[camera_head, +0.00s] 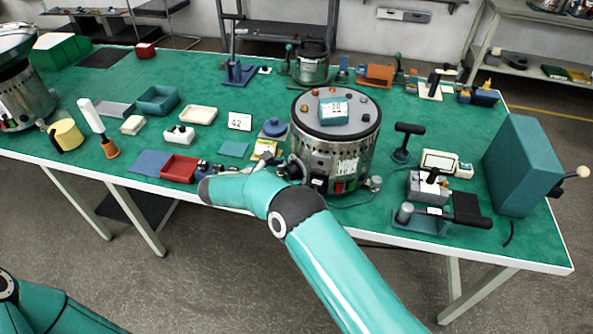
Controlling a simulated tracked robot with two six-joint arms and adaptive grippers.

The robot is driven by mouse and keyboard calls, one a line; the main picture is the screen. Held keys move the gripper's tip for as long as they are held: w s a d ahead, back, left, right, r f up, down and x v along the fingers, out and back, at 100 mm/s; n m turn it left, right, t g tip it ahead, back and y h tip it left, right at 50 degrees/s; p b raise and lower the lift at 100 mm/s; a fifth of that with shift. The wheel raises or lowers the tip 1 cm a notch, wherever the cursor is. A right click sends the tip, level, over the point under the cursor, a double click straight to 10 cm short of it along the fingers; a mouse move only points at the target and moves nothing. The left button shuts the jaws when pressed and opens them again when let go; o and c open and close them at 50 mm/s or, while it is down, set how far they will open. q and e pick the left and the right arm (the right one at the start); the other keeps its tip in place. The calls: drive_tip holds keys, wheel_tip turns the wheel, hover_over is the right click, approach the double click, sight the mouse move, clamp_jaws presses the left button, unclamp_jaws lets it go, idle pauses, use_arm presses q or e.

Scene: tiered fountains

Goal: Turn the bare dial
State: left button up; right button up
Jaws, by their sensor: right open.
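A metal drum-shaped machine (333,150) stands near the front edge of the green table. A teal block marked 20 (333,110) and several small knobs sit on its round grey top. Its lower front carries small red and green parts and a white label. I cannot tell which part is the bare dial. My right arm crosses in front of the machine and bends back at the wrist. My right gripper (268,165) is small in view, open, at the machine's lower left side; its fingertips are partly hidden and contact cannot be told. My left gripper is out of view.
Left of the machine are a red tray (179,168), a card marked 42 (239,121) and a blue round-topped object (274,129). Right of it are a black T-handle (407,138), a clamp-like device (426,187) and a large teal box (522,165) with a lever.

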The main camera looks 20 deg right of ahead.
drive_tip(key=shift+w+d+f, duration=0.1)
drive_tip(key=shift+w+d, duration=0.05)
drive_tip(key=shift+d, duration=0.25)
drive_tip(key=shift+d, duration=0.1)
